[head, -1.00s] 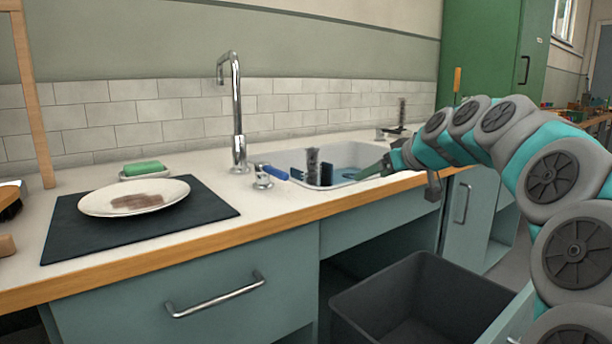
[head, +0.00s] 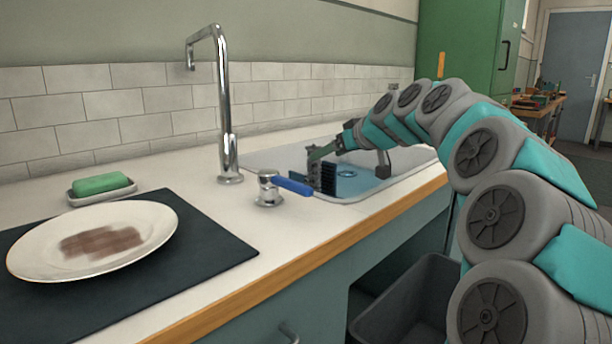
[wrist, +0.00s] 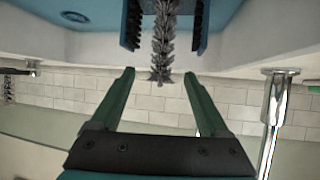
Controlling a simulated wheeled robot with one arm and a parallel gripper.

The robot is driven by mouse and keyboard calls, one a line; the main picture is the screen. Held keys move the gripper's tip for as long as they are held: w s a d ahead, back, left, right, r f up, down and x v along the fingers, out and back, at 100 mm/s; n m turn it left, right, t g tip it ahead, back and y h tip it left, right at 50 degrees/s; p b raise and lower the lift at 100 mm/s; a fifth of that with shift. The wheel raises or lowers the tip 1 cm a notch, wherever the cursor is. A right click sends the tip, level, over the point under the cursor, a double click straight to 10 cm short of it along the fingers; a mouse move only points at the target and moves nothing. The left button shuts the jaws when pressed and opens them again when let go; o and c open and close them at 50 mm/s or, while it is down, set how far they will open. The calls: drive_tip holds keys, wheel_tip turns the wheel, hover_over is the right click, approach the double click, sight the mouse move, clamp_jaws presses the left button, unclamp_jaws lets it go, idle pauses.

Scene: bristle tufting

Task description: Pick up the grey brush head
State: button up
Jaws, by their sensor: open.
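The grey brush head (wrist: 163,42) is a slim bristled cylinder in the wrist view, between two black-bristled blocks with blue backs, one on the left (wrist: 132,24) and one on the right (wrist: 202,22). This set stands at the sink (head: 383,184), at its left end in the head view. My gripper (wrist: 158,74) is open and empty, its two green fingers apart. The brush head's tip appears between the fingertips in the wrist view, with gaps on both sides. In the head view my gripper (head: 318,155) is at the brush set and partly hides it.
A stained plate (head: 50,235) lies on a dark mat (head: 215,245). Green soap (head: 101,183) sits behind. A dark bin (head: 400,310) stands below the counter.

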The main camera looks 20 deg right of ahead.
sight(308, 165)
drive_tip(key=x, duration=1.1)
drive_tip(key=shift+s, duration=0.1)
clamp_jaws()
idle(0.4)
